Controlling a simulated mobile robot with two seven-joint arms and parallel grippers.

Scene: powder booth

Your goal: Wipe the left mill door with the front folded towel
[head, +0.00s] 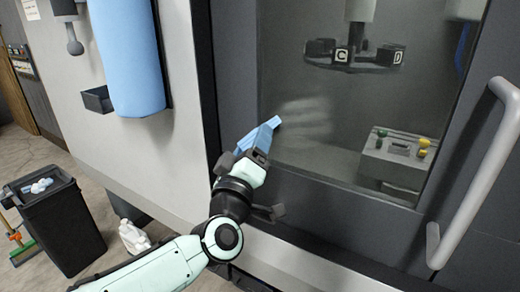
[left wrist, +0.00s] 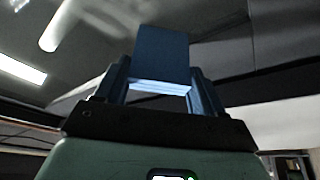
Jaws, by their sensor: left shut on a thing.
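The mill door (head: 235,60) is a dark framed door with a large glass window (head: 300,130). A pale hazy smear (head: 305,110) shows on the glass. My left gripper (head: 262,143) is shut on a blue folded towel (head: 272,124), at the lower left edge of the window. The towel's tip overlaps the glass in the head view; I cannot tell whether it touches. In the left wrist view the towel (left wrist: 161,58) stands up between the two fingers (left wrist: 160,90). My right gripper is not in view.
A large grey handle (head: 480,165) stands out at the right of the door. A blue cylinder (head: 130,55) hangs on the pale wall at upper left. A black bin (head: 65,225) stands on the floor at lower left. Through the glass are a machine head (head: 352,52) and a grey block (head: 395,160).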

